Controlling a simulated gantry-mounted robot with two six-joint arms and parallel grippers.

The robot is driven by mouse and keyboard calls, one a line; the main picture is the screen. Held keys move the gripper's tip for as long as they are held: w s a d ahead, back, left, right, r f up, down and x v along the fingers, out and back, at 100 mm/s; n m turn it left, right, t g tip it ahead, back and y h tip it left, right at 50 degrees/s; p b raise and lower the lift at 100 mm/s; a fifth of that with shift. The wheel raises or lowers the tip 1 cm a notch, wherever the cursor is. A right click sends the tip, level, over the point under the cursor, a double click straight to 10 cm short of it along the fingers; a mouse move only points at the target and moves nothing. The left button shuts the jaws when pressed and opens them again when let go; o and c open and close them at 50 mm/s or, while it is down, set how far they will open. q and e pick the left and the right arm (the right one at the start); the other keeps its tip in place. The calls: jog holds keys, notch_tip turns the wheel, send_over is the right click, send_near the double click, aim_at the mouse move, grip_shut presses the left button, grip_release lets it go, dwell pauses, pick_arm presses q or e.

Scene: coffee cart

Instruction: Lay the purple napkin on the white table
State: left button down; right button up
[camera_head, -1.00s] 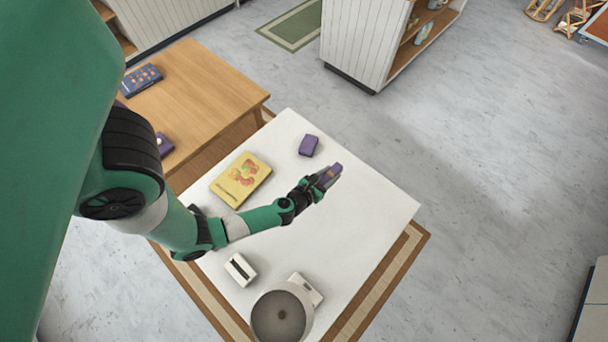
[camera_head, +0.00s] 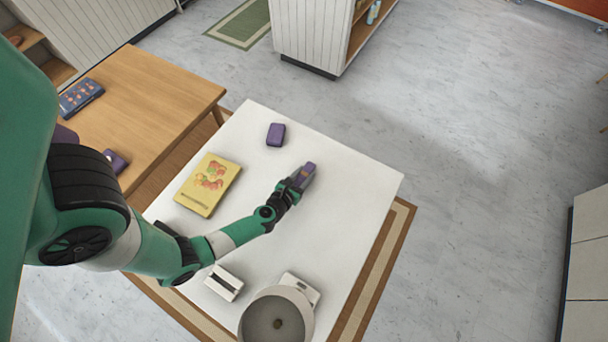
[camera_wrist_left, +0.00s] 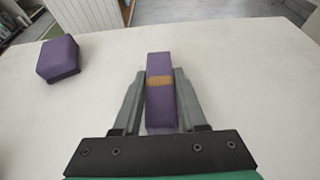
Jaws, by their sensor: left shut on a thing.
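The purple napkin (camera_head: 307,173), a narrow folded bundle with an orange band, is between the fingers of my left gripper (camera_head: 299,182). In the left wrist view the napkin (camera_wrist_left: 160,108) shows lengthwise between the two grey fingers (camera_wrist_left: 160,88), which are shut on it. It is over the middle-right part of the white table (camera_head: 345,190). I cannot tell whether its underside touches the table top. My right gripper is not in view.
A second purple block (camera_head: 276,135) lies at the table's far side. A yellow box (camera_head: 208,185) lies left of my arm. Two small white items (camera_head: 223,283) (camera_head: 299,288) and a round grey-white container (camera_head: 277,322) are at the near end. A wooden table (camera_head: 140,110) stands left.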

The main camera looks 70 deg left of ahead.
pick_arm(q)
jog(key=shift+f, duration=0.25)
jog(key=shift+c, duration=2.3)
grip_release()
jog(key=shift+r, duration=0.1)
jog(key=shift+s+d+r, duration=0.15)
jog(key=shift+d+r, duration=0.05)
jog(key=shift+r, duration=0.1)
jog(key=p+v, duration=0.2)
jog(key=v, duration=0.8)
jog(key=shift+d+p, duration=0.15)
jog(key=shift+p, duration=0.15)
jog(key=shift+s+d+r, duration=0.25)
jog(key=shift+s+d, duration=0.05)
jog(key=shift+s, duration=0.25)
